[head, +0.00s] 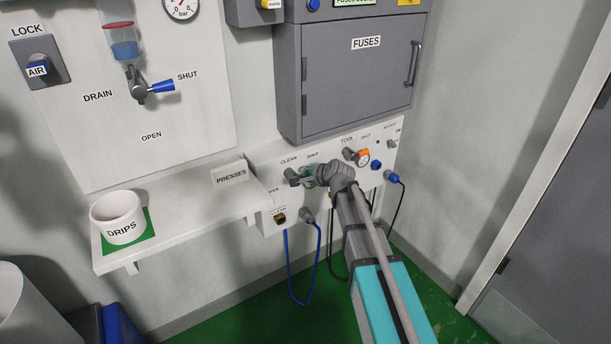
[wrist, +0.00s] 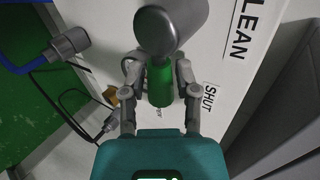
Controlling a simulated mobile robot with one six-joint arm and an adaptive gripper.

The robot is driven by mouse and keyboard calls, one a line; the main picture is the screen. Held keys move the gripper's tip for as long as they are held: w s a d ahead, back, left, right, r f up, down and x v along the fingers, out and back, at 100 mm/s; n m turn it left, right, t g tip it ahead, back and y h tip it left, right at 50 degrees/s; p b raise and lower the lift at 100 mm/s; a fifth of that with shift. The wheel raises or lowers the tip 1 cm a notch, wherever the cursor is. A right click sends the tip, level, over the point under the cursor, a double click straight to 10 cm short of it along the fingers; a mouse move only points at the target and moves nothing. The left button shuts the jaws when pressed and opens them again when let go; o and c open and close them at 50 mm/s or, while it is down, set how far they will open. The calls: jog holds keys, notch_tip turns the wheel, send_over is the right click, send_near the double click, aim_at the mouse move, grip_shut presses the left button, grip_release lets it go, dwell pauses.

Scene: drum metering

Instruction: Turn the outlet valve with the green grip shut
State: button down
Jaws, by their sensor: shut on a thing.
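The outlet valve (head: 291,177) marked CLEAN sits on the white panel below the fuse cabinet. In the wrist view its round grey body (wrist: 172,22) is at the top, with the green grip (wrist: 159,82) running down from it. The grip (head: 307,170) points right in the head view, on the side of the SHUT label (head: 312,156), and lies beside that label (wrist: 209,97) in the wrist view. My gripper (wrist: 159,74) is shut on the green grip, one finger on each side. In the head view my gripper (head: 316,173) partly hides the grip.
An orange-handled TOOL valve (head: 361,156) is close on the right. Plugs with a blue hose (head: 288,270) and black cables hang below the panel. The PRESSES shelf (head: 190,198) juts out on the left with a DRIPS cup (head: 118,217). The FUSES cabinet (head: 350,75) overhangs above.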

jog(key=shift+s+r+n, duration=0.1)
jog(key=shift+n, duration=0.2)
jog(key=shift+c, duration=1.8)
grip_release()
